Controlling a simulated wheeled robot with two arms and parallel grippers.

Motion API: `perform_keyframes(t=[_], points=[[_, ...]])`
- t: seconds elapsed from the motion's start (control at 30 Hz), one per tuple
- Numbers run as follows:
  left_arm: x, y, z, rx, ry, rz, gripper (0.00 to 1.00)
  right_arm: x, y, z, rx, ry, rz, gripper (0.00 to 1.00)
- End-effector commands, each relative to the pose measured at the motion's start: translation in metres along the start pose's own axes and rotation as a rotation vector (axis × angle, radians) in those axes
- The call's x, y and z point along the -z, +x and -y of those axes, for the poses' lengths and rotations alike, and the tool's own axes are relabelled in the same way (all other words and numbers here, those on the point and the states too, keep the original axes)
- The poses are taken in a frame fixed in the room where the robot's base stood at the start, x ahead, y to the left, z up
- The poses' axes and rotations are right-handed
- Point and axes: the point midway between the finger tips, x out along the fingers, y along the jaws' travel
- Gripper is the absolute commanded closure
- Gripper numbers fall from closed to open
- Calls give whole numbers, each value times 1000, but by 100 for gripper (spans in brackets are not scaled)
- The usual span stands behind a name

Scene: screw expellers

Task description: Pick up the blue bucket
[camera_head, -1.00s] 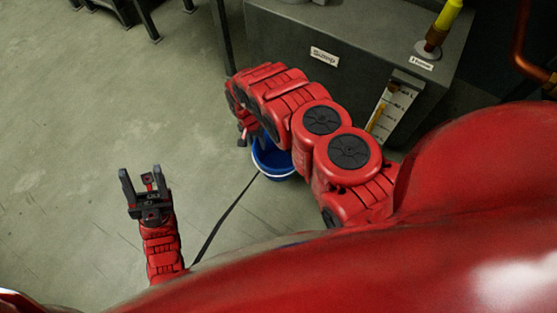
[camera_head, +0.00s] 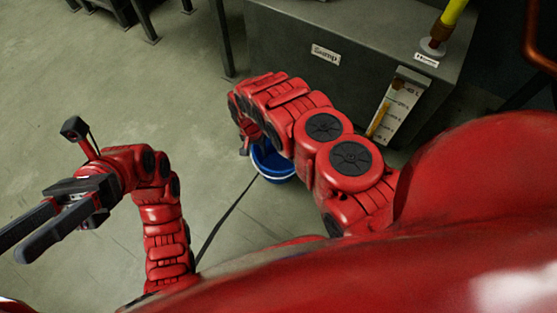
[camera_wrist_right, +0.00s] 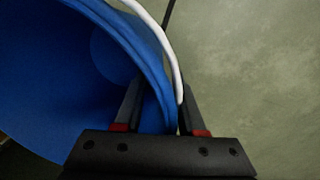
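The blue bucket (camera_head: 270,165) stands on the floor in front of the grey sump tank, partly hidden under my right arm in the head view. In the right wrist view the bucket (camera_wrist_right: 55,85) fills the left side, with a white handle along its rim. My right gripper (camera_wrist_right: 162,95) is at the rim, its fingers apart with the bucket wall between them, one inside and one outside. A clear grip on the wall does not show. My left gripper (camera_head: 12,248) is at the left edge of the head view, open and empty, away from the bucket.
The sump tank (camera_head: 290,60) stands behind the bucket, with a level gauge (camera_head: 395,108) on its front and a yellow pipe (camera_head: 452,14) on top. A dark cable (camera_head: 228,218) lies on the floor.

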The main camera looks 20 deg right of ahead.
Motion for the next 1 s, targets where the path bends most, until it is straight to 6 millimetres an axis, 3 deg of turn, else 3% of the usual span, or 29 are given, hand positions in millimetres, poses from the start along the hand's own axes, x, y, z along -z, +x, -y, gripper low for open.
perform_keyframes(t=[0.17,0.4,1.0], points=[[0,0,0,0,0,0,50,0,0,0,0,0,0,61],[0,0,0,0,0,1,50,0,0,0,0,0,0,100],[0,0,0,-1,0,2,50,0,0,0,0,0,0,100]])
